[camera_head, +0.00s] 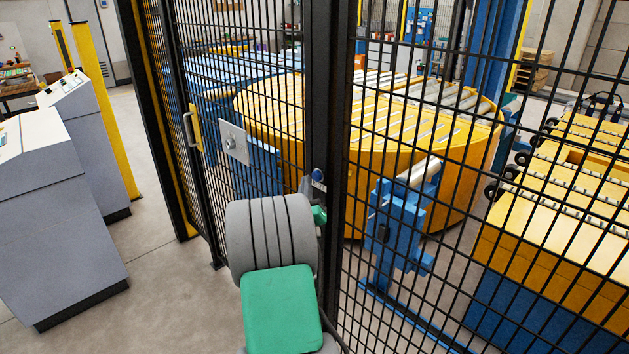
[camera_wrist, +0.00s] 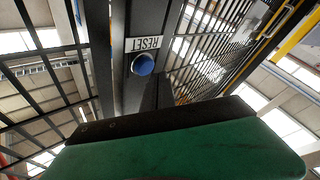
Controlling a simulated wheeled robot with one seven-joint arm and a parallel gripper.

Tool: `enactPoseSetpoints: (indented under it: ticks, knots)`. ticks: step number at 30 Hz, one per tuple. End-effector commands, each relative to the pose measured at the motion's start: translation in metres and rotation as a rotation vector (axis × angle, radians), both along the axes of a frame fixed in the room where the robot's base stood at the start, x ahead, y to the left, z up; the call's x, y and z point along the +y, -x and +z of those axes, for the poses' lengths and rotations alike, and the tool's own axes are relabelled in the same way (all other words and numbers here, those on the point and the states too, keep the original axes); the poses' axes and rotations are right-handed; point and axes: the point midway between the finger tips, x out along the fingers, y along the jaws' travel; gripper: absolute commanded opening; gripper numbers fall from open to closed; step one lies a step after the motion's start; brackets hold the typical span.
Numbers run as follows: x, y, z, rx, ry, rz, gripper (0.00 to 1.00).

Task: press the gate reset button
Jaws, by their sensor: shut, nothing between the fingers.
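The gate reset button (camera_wrist: 143,64) is a round blue button on a dark post, beside a white label reading RESET that appears upside down in the wrist view. In the head view the blue button (camera_head: 318,175) shows on the dark gate post (camera_head: 330,110), just above my gripper. My gripper (camera_wrist: 165,122) fills the bottom of the wrist view, green with a dark front edge, and is shut and empty. A gap shows between it and the button in the picture; I cannot tell the exact distance. In the head view my grey and green arm hides most of the gripper.
Black mesh fence panels stand on both sides of the post, with a yellow gate handle (camera_head: 194,128) at left. Behind the mesh are a yellow round turntable (camera_head: 410,150) and a blue stand (camera_head: 390,225). Grey consoles (camera_head: 60,220) stand at left, with clear floor between.

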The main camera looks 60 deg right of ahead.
Motion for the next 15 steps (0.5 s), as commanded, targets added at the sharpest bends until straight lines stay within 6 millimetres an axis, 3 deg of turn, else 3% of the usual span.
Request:
enactPoseSetpoints:
  ticks: [5, 15]
  knots:
    - [0.002, -0.001, -0.001, 0.000, 0.001, 0.001, 0.00]
    - [0.032, -0.008, -0.004, -0.003, 0.002, 0.003, 0.00]
